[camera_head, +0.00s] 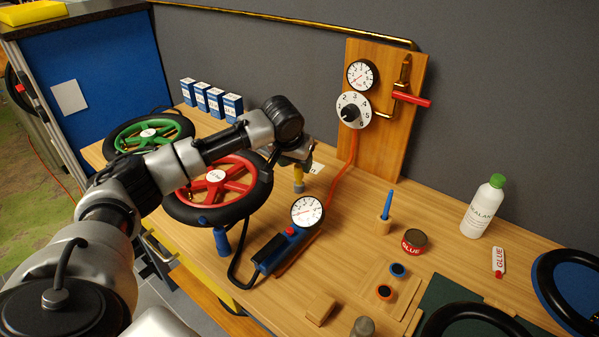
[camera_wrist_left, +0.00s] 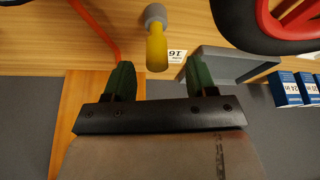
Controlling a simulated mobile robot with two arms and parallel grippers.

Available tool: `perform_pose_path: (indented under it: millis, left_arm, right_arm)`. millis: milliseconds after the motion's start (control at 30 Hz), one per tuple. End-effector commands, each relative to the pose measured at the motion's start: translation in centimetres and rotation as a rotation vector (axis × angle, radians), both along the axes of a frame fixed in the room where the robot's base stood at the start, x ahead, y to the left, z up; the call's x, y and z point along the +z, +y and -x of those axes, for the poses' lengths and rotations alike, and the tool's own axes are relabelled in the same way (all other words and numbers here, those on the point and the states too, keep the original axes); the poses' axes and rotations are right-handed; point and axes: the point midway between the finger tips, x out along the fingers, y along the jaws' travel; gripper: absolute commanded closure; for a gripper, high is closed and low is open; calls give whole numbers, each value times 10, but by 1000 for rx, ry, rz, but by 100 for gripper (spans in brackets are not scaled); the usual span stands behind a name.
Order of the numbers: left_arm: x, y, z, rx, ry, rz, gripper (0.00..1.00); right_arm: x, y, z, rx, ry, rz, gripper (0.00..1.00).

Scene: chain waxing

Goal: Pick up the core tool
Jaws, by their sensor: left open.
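A small upright tool with a yellow handle (camera_head: 298,175) and a grey lower end stands on the wooden bench, right of the red wheel; I take it as the core tool. In the left wrist view its yellow handle (camera_wrist_left: 156,48) shows at the top, between the lines of the fingers and just beyond their tips. My left gripper (camera_head: 297,156) is over it, open and empty, with its dark green fingers (camera_wrist_left: 160,75) apart on either side. The arm hides part of the gripper in the head view. My right gripper is not in view.
The red wheel with black tyre (camera_head: 215,190) lies close left of the tool. A numbered card (camera_wrist_left: 177,57) and a grey box-like piece (camera_wrist_left: 225,62) are nearby. A gauge (camera_head: 307,211) with hose stands in front. A wooden gauge board (camera_head: 385,120) rises behind right.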

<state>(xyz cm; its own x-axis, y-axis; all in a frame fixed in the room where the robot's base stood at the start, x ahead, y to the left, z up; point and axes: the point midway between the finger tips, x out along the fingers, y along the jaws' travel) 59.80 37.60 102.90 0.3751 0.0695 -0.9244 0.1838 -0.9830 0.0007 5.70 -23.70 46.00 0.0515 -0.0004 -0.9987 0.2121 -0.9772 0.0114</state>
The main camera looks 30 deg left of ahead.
Motion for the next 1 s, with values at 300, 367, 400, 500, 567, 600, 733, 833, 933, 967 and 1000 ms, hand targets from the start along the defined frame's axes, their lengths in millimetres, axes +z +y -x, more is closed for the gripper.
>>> perform_pose_path:
  millis: [300,367,400,500,567,600,733,833,933,967,1000]
  left_arm:
    - [-37,1,-20,0,2,0,43]
    - [-42,1,-22,-1,2,-1,43]
    - [-44,1,-23,-1,1,0,43]
    - [-47,1,-24,-2,-1,-1,43]
    - [-47,1,-24,-2,-1,-1,43]
    - [-46,1,-24,-2,-1,-1,43]
    - [-46,1,-24,-2,-1,-1,56]
    - [-46,1,-24,-2,0,-1,71]
    - [-46,1,-23,-2,0,-1,86]
    - [-46,1,-23,-2,0,-1,91]
    - [-46,1,-23,-2,0,-1,97]
  right_arm:
    - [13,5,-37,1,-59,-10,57]
    - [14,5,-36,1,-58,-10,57]
    - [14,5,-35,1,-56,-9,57]
    - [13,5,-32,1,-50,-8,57]
    - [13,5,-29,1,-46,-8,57]
    - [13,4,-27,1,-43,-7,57]
    - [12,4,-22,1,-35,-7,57]
    - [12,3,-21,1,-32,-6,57]
    - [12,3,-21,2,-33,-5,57]
    - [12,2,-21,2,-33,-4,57]
    - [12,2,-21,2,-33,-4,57]
